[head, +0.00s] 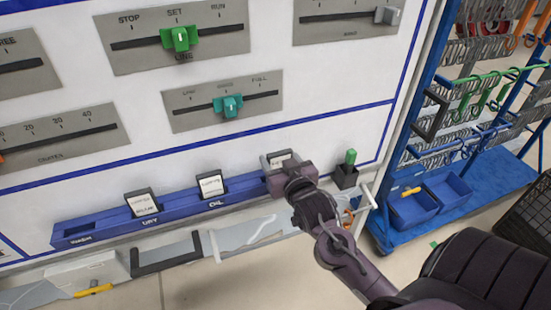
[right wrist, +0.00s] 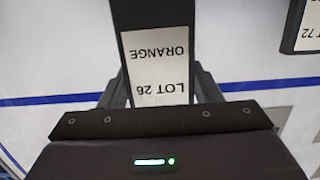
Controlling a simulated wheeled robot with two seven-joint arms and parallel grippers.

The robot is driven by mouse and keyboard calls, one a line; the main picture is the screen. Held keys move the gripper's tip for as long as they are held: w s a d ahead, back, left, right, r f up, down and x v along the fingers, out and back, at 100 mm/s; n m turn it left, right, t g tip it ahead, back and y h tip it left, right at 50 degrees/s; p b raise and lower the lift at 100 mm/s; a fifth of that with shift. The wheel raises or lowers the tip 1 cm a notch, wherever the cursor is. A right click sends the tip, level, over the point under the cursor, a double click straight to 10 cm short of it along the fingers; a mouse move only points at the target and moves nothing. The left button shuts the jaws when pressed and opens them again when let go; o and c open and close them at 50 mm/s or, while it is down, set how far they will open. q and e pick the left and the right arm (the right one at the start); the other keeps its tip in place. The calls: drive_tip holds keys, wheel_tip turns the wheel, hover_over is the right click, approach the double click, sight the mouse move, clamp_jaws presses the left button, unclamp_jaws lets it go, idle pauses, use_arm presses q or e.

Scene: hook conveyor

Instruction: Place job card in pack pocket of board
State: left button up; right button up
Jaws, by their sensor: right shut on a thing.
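My right gripper (head: 284,166) is shut on a job card (head: 277,157) with a dark frame and a white label. In the right wrist view the label of this card (right wrist: 158,65) reads LOT 26 ORANGE, with a finger on each side of the card. The gripper is in front of the right end of the blue pocket rail (head: 180,215) on the white board (head: 280,100). My gripper hides that end of the rail and any pocket label there, so I cannot tell whether the card is in a pocket. My left gripper is not in view.
Two other cards stand in the DRY (head: 141,203) and OIL (head: 211,187) pockets. A dark holder with a green marker (head: 350,158) is just right of my gripper. Sliders sit above the rail. A blue rack with hooks and blue bins (head: 413,206) stands at the right.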

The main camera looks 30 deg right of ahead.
sight(275, 164)
drive_tip(key=x, duration=0.2)
drive_tip(key=shift+w+r, duration=0.2)
drive_tip(key=shift+w, duration=0.2)
drive_tip(key=shift+w+f, duration=0.15)
wheel_tip(275, 164, down, 3)
drive_tip(key=shift+p, duration=0.65)
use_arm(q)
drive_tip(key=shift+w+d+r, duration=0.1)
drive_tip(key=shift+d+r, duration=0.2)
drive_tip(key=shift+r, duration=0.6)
use_arm(e)
drive_tip(key=shift+f, duration=0.2)
drive_tip(key=shift+f, duration=0.15)
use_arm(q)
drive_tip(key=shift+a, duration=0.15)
use_arm(e)
drive_tip(key=o, duration=1)
